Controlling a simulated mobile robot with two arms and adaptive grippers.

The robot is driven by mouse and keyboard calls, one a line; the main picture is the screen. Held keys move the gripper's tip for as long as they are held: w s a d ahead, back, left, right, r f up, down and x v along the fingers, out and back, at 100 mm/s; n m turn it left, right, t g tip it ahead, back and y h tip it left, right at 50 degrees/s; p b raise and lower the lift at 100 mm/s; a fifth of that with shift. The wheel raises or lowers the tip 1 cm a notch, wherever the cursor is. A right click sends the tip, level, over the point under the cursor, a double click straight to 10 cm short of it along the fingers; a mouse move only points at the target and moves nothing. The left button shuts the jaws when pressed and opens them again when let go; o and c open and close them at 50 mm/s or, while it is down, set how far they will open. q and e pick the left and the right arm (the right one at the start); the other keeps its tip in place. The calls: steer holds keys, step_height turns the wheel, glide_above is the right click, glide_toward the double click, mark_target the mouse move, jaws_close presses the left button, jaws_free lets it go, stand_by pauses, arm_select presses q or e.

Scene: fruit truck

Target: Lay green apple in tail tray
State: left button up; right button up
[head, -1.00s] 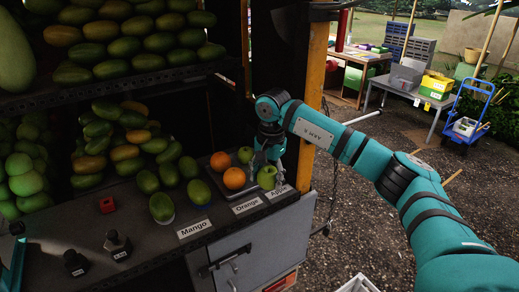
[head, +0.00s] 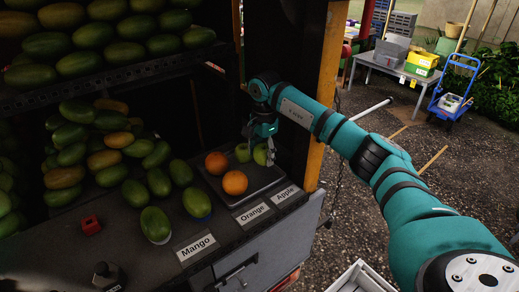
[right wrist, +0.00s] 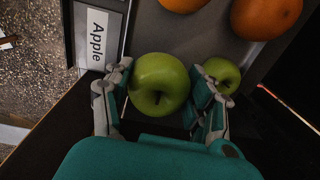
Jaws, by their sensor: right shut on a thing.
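A green apple (right wrist: 158,82) sits between the fingers of my right gripper (right wrist: 160,92), which is shut on it. In the head view, this apple (head: 262,155) is partly hidden by the right gripper (head: 261,143), over the right part of the grey display tray (head: 262,178). It looks larger than the second green apple (right wrist: 223,75) in the wrist view. That second apple also shows in the head view (head: 242,152), close beside the gripper. My left gripper is not in view. I cannot tell which thing is the tail tray.
Two oranges (head: 235,182) lie on the display tray, left of the gripper. An Apple label (head: 286,193) is at the front edge. A dark post (head: 285,90) stands behind the arm. A pale crate (head: 361,277) is at the bottom, on the ground side.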

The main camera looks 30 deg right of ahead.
mark_target(262, 177)
steer(key=shift+f, duration=0.9)
steer(key=shift+w+f, duration=0.1)
steer(key=shift+f, duration=0.25)
step_height(262, 177, down, 2)
steer(key=shift+b, duration=0.65)
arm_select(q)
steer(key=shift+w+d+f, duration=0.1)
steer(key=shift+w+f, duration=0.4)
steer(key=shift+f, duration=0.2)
arm_select(e)
steer(key=shift+f, duration=0.1)
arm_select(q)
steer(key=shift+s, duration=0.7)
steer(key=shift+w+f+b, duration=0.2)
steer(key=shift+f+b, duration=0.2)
arm_select(e)
steer(key=shift+f, duration=0.4)
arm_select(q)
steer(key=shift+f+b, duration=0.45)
arm_select(e)
steer(key=shift+f, duration=0.6)
